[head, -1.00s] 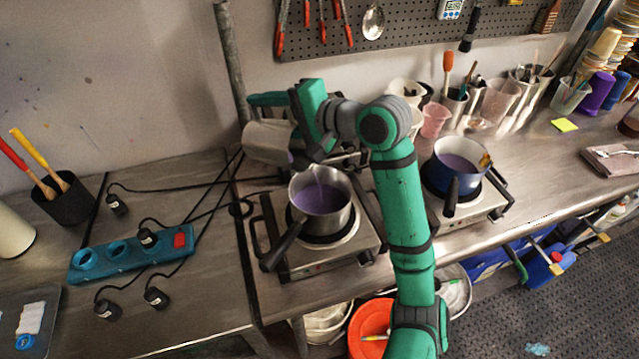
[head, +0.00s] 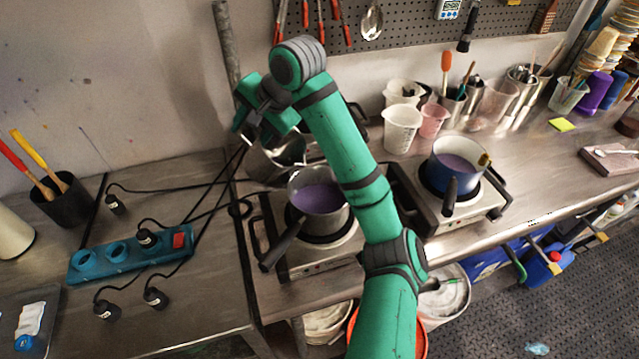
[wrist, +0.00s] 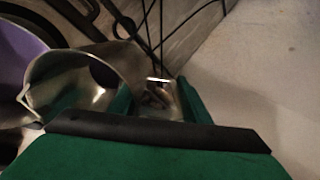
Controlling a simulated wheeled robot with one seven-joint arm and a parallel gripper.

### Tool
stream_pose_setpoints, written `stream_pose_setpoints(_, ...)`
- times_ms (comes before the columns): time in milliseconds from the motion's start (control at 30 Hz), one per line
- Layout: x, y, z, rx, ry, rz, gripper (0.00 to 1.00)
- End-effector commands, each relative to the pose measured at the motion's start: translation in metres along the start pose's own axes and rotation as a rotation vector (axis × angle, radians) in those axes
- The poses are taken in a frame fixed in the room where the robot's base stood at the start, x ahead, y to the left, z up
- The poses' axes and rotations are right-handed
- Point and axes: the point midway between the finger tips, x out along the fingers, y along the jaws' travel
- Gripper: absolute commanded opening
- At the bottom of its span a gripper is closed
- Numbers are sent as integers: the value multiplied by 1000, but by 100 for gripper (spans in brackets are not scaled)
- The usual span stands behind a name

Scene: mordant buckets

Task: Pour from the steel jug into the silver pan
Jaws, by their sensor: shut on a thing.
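The steel jug (head: 268,163) is upright or nearly so, just behind and left of the silver pan. It also shows in the wrist view (wrist: 95,72), its inside looking bare metal where visible. My gripper (head: 262,130) is shut on the steel jug at its back side; the fingertips are partly hidden. The silver pan (head: 330,225) sits on the left hot plate and holds purple liquid, with its dark handle pointing front left. Part of its purple content shows at the left edge of the wrist view. I cannot tell whether the jug touches the bench.
A blue pan (head: 447,180) with purple liquid stands on the right hot plate. A white cup (head: 402,128) and a pink cup (head: 434,120) stand behind. A teal power strip (head: 130,255) with black plugs and cables lies at left. The wall is close behind my gripper.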

Motion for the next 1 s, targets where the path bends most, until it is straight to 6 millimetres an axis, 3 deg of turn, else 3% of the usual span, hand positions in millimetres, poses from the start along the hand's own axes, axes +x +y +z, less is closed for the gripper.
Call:
stream_pose_setpoints(567,68,9,1,1,-1,306,0)
stream_pose_setpoints(1000,93,16,-5,12,5,551,0)
